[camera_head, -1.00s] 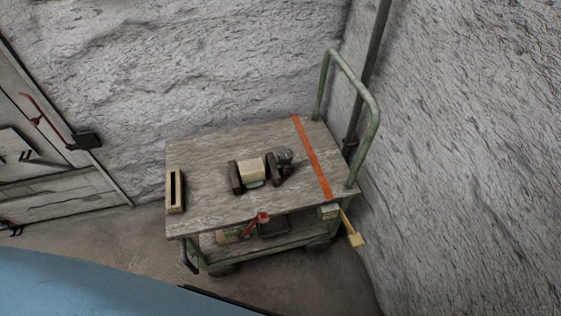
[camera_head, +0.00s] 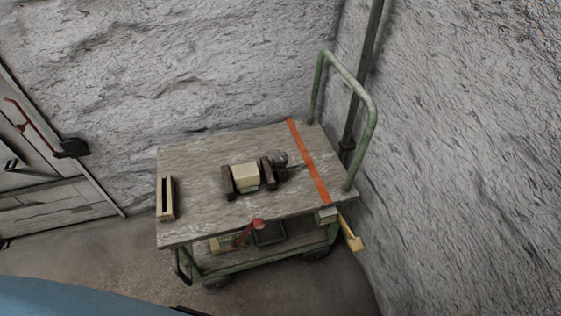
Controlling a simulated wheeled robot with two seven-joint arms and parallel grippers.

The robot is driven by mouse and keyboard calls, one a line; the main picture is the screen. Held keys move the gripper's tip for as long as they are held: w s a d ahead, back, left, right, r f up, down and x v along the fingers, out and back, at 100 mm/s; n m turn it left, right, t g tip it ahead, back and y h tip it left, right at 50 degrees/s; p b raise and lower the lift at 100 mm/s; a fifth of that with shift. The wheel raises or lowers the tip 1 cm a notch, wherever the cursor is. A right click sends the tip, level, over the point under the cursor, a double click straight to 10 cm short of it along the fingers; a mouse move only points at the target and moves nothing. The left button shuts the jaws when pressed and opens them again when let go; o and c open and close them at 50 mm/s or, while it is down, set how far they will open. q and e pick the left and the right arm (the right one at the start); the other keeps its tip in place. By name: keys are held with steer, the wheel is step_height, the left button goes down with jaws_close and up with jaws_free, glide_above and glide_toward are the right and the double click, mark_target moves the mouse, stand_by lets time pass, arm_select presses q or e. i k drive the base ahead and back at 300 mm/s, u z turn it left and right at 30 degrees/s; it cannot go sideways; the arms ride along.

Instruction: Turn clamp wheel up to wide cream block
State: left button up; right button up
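A small clamp (camera_head: 228,183) with dark jaws stands on the wooden top of a cart, left of the orange strap. A wide cream block (camera_head: 245,174) sits between its two dark jaws, with something green under it. A round grey part, which looks like the clamp wheel (camera_head: 279,159), is at the clamp's right end. Whether the right jaw touches the block is too small to tell. Neither of my grippers is in view.
The cart top (camera_head: 200,220) also bears a cream slotted piece (camera_head: 166,198) at its left edge and an orange strap (camera_head: 308,160). A green handle (camera_head: 371,110) rises at right. A red-headed lever (camera_head: 257,224) and yellow-ended piece (camera_head: 354,242) show below. Rough walls stand behind and right.

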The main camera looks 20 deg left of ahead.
mark_target(279, 159)
steer(key=k, duration=0.4)
steer(key=u, duration=0.4)
steer(key=i, duration=0.95)
steer(key=u, duration=0.6)
